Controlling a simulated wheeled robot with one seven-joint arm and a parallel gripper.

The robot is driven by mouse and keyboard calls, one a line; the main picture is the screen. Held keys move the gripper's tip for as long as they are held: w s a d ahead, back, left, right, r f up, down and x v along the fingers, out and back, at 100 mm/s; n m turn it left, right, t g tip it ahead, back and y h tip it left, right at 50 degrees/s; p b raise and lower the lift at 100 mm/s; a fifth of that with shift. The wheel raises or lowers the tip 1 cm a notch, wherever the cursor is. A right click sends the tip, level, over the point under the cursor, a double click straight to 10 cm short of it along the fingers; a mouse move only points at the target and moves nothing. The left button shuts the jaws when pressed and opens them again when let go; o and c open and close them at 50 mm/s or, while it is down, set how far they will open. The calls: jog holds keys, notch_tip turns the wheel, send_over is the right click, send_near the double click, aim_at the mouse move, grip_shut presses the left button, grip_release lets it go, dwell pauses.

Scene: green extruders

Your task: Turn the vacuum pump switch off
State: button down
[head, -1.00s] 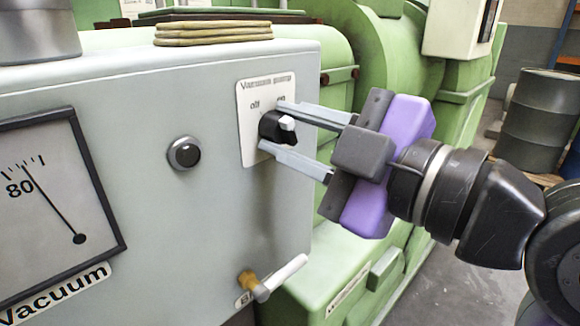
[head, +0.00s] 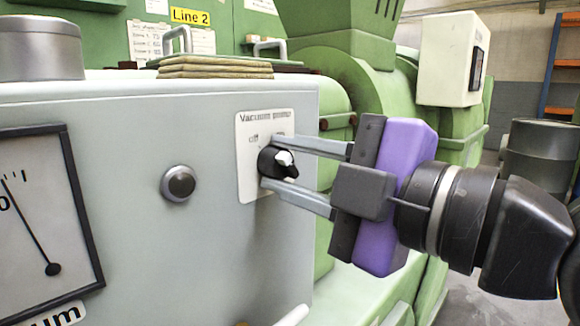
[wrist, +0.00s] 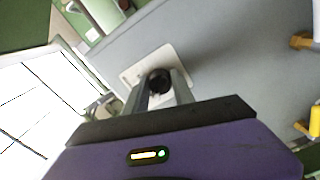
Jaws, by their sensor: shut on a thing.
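The vacuum pump switch (head: 279,162) is a black rotary knob with a white pointer mark, on a white plate (head: 247,184) lettered "Vacuum pump" on the front of the grey cabinet. The "off" label shows at the plate's upper left; the label to its right is partly covered by a finger. My gripper (head: 276,164) reaches in from the right, shut on the knob, one finger above and one below it. In the wrist view the dark knob (wrist: 158,80) sits between the fingertips. The pointer's exact direction is hard to tell.
A round black button (head: 178,183) is left of the plate, and a gauge (head: 50,215) farther left. A folded cloth stack (head: 215,67) lies on the cabinet top. Green machinery (head: 345,70) stands behind. A drum (head: 540,150) is at the far right.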

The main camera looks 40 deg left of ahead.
jog(key=c, duration=1.1)
grip_release()
jog(key=shift+o, duration=0.2)
jog(key=d, duration=0.7)
jog(key=shift+s+d, duration=0.35)
jog(key=shift+d, duration=0.05)
